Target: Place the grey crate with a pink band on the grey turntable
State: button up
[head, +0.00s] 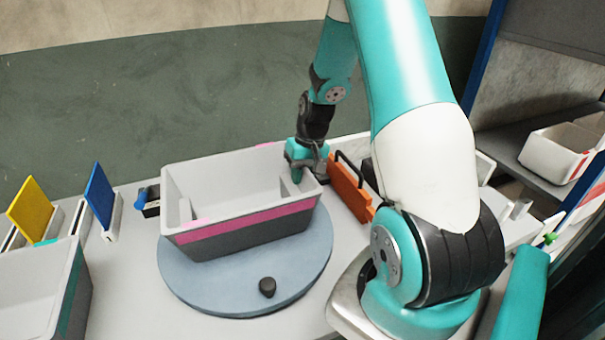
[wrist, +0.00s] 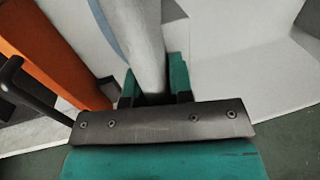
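The grey crate with a pink band (head: 250,224) is over the grey turntable (head: 210,297), a round blue-grey disc, in the head view. The crate is upright and looks level. I cannot tell whether its base touches the disc or hangs slightly above it. My gripper (head: 305,172) is at the crate's right end wall. In the wrist view my gripper (wrist: 152,88) has one teal finger on each side of the crate's pale wall (wrist: 146,40), closed against it. The crate hides the back of the turntable.
A dark knob (head: 267,287) sits on the turntable's front. An orange panel with a black handle (head: 348,188) stands close right of my gripper. Another grey crate (head: 40,290), a blue panel (head: 99,194) and a yellow panel (head: 31,211) are at left.

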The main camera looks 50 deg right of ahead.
jog(key=shift+o, duration=1.4)
jog(key=shift+r, duration=0.1)
notch_tip(320, 180, up, 12)
jog(key=s+d+f+b, duration=0.1)
jog(key=d+b, duration=0.1)
jog(key=s+a+r+n+y, duration=0.1)
jog(key=s+a+r+n, duration=0.15)
jog(key=a, duration=0.85)
jog(key=s+a+r+n, duration=0.1)
jog(key=a+r+n, duration=0.3)
jog(key=a, duration=0.7)
jog(key=s+a+r+n+g+y, duration=0.1)
jog(key=s+a+n, duration=0.4)
jog(key=s+a, duration=0.7)
jog(key=shift+s+n, duration=0.35)
jog(key=shift+s, duration=0.25)
